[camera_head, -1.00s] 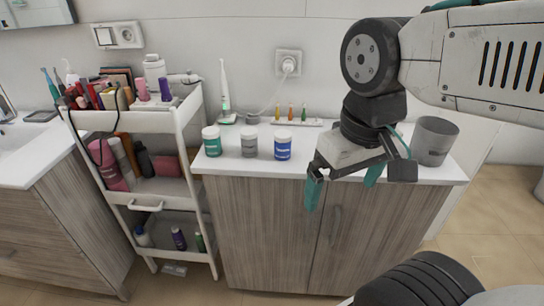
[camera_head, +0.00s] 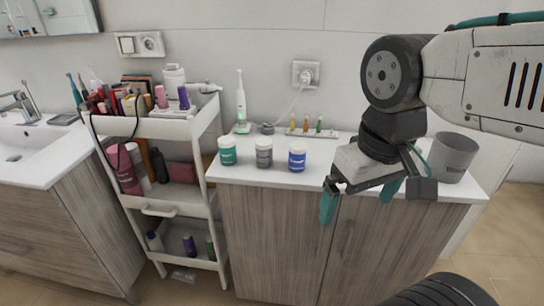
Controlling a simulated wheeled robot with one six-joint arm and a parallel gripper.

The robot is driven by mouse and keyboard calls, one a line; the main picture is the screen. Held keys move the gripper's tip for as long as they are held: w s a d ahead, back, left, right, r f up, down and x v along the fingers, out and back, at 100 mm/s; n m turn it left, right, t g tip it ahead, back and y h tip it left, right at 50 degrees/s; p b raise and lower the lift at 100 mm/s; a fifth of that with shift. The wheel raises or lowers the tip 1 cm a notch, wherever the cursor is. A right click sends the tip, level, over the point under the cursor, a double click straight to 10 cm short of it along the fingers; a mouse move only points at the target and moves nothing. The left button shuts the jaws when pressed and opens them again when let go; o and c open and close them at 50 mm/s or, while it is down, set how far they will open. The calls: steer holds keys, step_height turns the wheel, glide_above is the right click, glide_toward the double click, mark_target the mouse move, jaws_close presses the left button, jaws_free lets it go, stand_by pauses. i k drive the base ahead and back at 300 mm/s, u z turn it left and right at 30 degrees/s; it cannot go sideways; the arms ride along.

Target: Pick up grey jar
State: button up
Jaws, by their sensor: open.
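The grey jar (camera_head: 264,153) with a pale lid stands upright on the white cabinet top. It is between a green jar (camera_head: 227,151) on its left and a blue jar (camera_head: 297,156) on its right. All three stand apart in a row. My gripper (camera_head: 360,205) is at the right, over the front edge of the cabinet top, with its teal fingertips spread apart and pointing down. Nothing is between the fingers. The gripper is to the right of the blue jar and apart from all the jars.
An electric toothbrush (camera_head: 241,100) and a rack of small coloured brush heads (camera_head: 305,127) stand behind the jars. A grey cup (camera_head: 453,157) is behind my gripper at the right. A crowded white cart (camera_head: 150,128) stands left of the cabinet (camera_head: 270,235).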

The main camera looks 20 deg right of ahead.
mark_target(264, 145)
steer(key=z, duration=1.35)
steer(key=i, duration=0.5)
steer(key=u, duration=1.55)
